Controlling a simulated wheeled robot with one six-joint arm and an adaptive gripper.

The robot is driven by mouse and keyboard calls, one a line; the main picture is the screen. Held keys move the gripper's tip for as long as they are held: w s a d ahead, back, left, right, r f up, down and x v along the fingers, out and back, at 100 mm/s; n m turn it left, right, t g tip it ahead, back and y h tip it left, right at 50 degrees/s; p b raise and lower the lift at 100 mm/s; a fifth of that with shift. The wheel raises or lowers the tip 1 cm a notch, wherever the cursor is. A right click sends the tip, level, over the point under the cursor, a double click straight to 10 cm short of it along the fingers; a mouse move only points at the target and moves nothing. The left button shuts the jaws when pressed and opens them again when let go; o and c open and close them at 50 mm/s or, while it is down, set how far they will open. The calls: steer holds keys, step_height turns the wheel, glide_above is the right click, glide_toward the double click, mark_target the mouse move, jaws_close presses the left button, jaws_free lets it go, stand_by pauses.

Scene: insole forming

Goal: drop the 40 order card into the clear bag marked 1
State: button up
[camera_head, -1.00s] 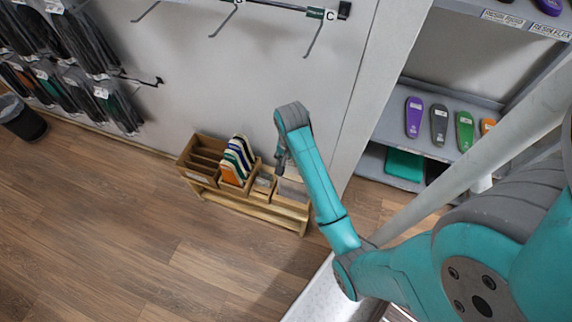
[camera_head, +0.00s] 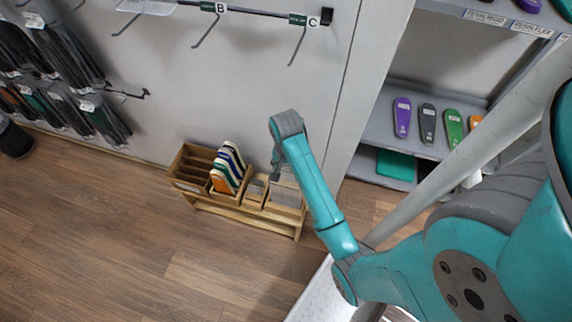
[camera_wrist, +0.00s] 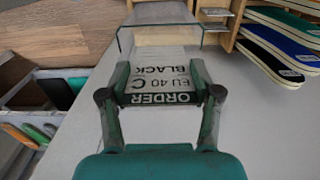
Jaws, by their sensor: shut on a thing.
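My gripper (camera_wrist: 160,97) is shut on a white order card (camera_wrist: 160,77) with a dark strip reading ORDER. The print reads EU 40 C BLACK and appears upside down in the wrist view. The card lies between the two fingertips, beyond my palm. In the head view my gripper (camera_head: 277,160) hangs beside the right end of a wooden organizer; the card cannot be made out there. A clear item (camera_head: 147,6) hangs at the top left edge of the head view, cut off, with no number readable. No bag marked 1 can be made out.
The wooden organizer (camera_head: 238,211) holds several coloured insoles (camera_head: 228,168). A clear-walled holder (camera_wrist: 165,14) stands just beyond the card. Hooks labelled B and C (camera_head: 298,19) are on the wall. A shelf with coloured insoles (camera_head: 402,118) is at right. The floor at left is open.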

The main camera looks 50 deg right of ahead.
mark_target(286, 176)
steer(key=shift+f, duration=2.75)
steer(key=shift+s+a+f, duration=0.1)
steer(key=shift+s+f, duration=0.05)
steer(key=shift+f, duration=0.35)
steer(key=shift+s+a+f, duration=0.1)
steer(key=shift+s+f, duration=0.05)
steer(key=shift+f, duration=0.3)
steer(key=o, duration=0.7)
steer(key=shift+o, duration=0.2)
steer(key=shift+r, duration=0.1)
step_height(286, 176, up, 9)
steer(key=w, duration=0.1)
steer(key=shift+w+d+r, duration=0.15)
steer(key=shift+d+r, duration=0.05)
steer(key=shift+d, duration=0.25)
steer(key=shift+t, duration=0.3)
